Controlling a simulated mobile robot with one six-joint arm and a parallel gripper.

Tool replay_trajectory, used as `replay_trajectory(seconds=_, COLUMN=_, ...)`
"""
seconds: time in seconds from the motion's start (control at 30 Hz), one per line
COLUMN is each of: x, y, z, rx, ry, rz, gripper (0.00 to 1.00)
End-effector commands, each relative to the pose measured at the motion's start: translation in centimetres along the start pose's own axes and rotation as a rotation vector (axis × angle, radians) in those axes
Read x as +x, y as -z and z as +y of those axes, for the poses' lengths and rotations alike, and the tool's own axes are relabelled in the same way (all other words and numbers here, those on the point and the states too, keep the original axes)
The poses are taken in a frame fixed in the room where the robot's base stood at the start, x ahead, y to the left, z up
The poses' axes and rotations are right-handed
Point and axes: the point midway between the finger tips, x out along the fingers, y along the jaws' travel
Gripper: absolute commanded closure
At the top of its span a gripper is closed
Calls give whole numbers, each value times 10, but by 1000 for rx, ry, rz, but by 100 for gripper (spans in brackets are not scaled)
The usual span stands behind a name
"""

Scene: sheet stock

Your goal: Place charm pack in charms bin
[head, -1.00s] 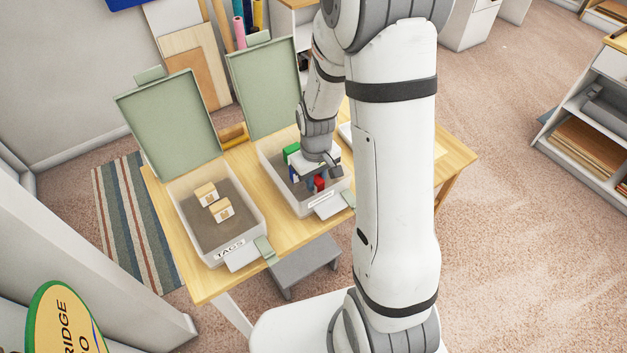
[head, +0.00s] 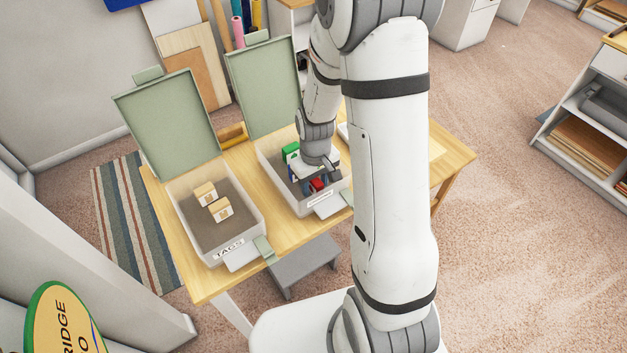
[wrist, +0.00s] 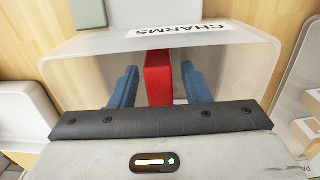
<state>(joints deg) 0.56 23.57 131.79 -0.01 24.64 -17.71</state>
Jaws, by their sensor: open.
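The charms bin (head: 294,205) is a pale, see-through bin on the table, its green lid raised behind it. Its CHARMS label (wrist: 180,30) shows upside down in the wrist view. A red pack (wrist: 158,80) stands between my gripper's blue fingers, with a gap on each side; it also shows inside the bin in the head view (head: 318,184). My gripper (wrist: 159,70) is open and reaches down into the bin. Its palm hides the pack's lower part in the wrist view. A green item (head: 291,151) is in the bin's back left.
The tags bin (head: 243,238) stands open to the left, with two tan-and-white boxes (head: 206,193) inside. Its raised green lid (head: 170,125) and the charms lid (head: 264,90) rise behind the bins. A grey step stool (head: 303,262) stands in front of the table.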

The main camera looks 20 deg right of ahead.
Motion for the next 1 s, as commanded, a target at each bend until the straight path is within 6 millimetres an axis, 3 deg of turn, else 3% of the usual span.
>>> replay_trajectory(seconds=0.17, x=-9, y=1, z=0, rx=-1, ry=-1, rz=3, gripper=57)
replay_trajectory(seconds=0.6, x=-92, y=1, z=0, rx=-1, ry=-2, rz=6, gripper=57)
replay_trajectory(seconds=0.87, x=-122, y=0, z=-1, rx=-1, ry=-1, rz=3, gripper=57)
replay_trajectory(seconds=1.0, x=-139, y=-10, z=-4, rx=20, ry=-8, rz=27, gripper=57)
